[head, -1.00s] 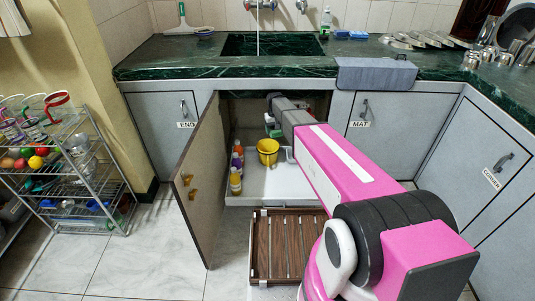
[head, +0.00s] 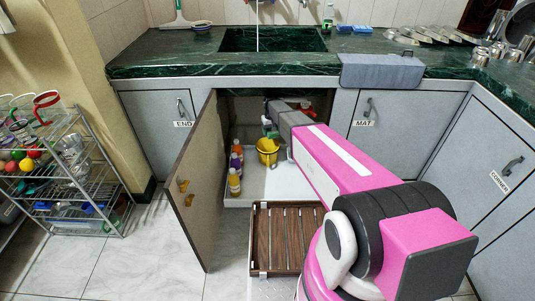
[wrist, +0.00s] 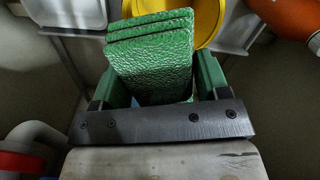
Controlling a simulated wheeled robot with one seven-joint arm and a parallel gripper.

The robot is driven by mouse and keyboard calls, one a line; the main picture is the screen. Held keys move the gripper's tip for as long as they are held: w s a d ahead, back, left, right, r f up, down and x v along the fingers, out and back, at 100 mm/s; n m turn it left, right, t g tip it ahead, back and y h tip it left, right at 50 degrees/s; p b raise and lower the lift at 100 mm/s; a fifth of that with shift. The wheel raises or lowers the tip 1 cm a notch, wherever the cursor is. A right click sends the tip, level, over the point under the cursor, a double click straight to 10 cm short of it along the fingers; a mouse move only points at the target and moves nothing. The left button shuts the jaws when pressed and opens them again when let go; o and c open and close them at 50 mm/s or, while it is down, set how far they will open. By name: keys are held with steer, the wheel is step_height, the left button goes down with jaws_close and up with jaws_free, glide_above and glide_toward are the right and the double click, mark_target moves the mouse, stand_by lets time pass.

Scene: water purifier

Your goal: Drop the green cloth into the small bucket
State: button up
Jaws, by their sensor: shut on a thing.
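The green cloth (wrist: 150,62) is a folded, textured stack between the fingers of my gripper (wrist: 155,88) in the wrist view. My gripper is shut on it. The yellow bucket (wrist: 208,18) shows just past the cloth, partly covered by it. In the head view the yellow bucket (head: 267,155) stands on the white floor of the open cabinet under the sink. A small green patch, probably the cloth or a finger (head: 272,134), shows at the bucket's rim beside my arm. I cannot tell whether the cloth is over the opening.
The open cabinet door (head: 202,180) stands to the left of my arm. Several small bottles (head: 235,182) stand left of the bucket. A slatted wooden rack (head: 285,238) lies in front of the cabinet. Orange and white pipes are close around the gripper in the wrist view.

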steer(key=shift+f, duration=1.7)
steer(key=o, duration=1)
step_height(320, 180, up, 8)
steer(key=shift+f, duration=0.2)
steer(key=shift+s, duration=0.1)
